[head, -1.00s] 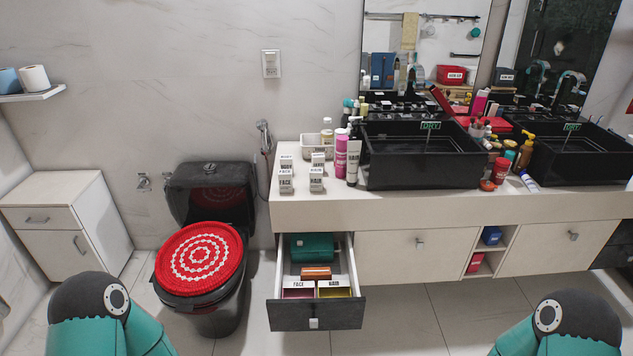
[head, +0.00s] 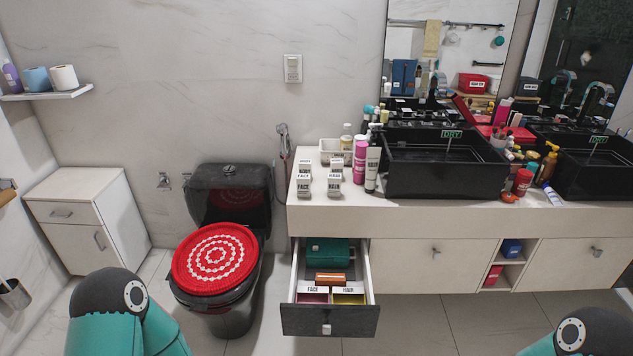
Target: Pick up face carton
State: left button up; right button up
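The face carton (head: 303,188) is a small white box marked FACE. It stands upright at the front left of the counter (head: 420,220), in a group of small white cartons. A carton marked HAIR (head: 335,187) stands to its right, and others stand just behind. The open drawer (head: 330,319) below has one compartment labelled FACE (head: 312,298) and one labelled HAIR (head: 348,298). Only upper parts of my two arms show at the bottom left and bottom right. Both grippers are outside the view.
Bottles and a tube (head: 372,169) stand right of the cartons, beside a black sink (head: 440,170). A toilet with a red cover (head: 214,258) is left of the counter. The open drawer juts out over the floor. Tiled floor in front is clear.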

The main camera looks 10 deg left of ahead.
aim_at(303, 180)
jog(key=z, duration=0.25)
jog(key=i, duration=0.95)
jog(key=z, duration=0.4)
jog(key=i, duration=0.9)
jog(key=u, duration=0.2)
